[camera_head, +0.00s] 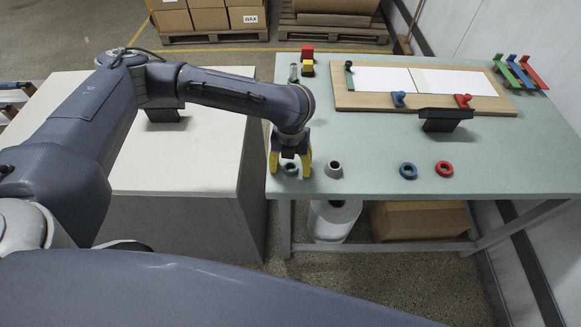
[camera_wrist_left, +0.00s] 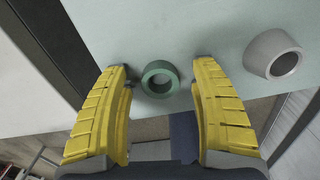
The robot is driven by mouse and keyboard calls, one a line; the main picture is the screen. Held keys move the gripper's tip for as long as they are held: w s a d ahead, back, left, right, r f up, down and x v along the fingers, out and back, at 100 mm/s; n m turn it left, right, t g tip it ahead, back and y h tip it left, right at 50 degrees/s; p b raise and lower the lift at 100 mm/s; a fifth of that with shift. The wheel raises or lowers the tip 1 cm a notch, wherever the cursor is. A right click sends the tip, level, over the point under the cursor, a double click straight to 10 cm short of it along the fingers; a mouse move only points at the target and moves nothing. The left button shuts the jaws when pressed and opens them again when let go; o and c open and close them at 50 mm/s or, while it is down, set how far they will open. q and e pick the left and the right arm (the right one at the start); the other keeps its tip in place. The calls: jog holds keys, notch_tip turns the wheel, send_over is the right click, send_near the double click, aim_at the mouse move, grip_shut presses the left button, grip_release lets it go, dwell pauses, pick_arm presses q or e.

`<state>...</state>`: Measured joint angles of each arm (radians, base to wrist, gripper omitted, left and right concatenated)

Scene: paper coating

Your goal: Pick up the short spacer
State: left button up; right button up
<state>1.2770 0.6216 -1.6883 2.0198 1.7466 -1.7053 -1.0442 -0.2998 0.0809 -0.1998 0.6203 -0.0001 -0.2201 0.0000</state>
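A short green ring (camera_head: 290,170) lies flat near the table's front left corner; it also shows in the left wrist view (camera_wrist_left: 159,78). A taller grey ring (camera_head: 333,169) stands just to its right, also in the left wrist view (camera_wrist_left: 272,54). My left gripper (camera_head: 290,166) points down over the green ring with its yellow fingers open. In the left wrist view, the green ring sits between the fingertips (camera_wrist_left: 161,76), with visible gaps on both sides. The gripper partly hides this ring in the head view. My right gripper is not in view.
A blue ring (camera_head: 408,171) and a red ring (camera_head: 444,169) lie farther right on the green table (camera_head: 375,140). A black stand (camera_head: 446,119) is behind them. A wooden board (camera_head: 420,102) with white sheets and small clamps lies at the back. The front right is clear.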

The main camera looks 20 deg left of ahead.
pick_arm(q)
jog(key=c, duration=1.3)
jog(key=shift+r, duration=0.15)
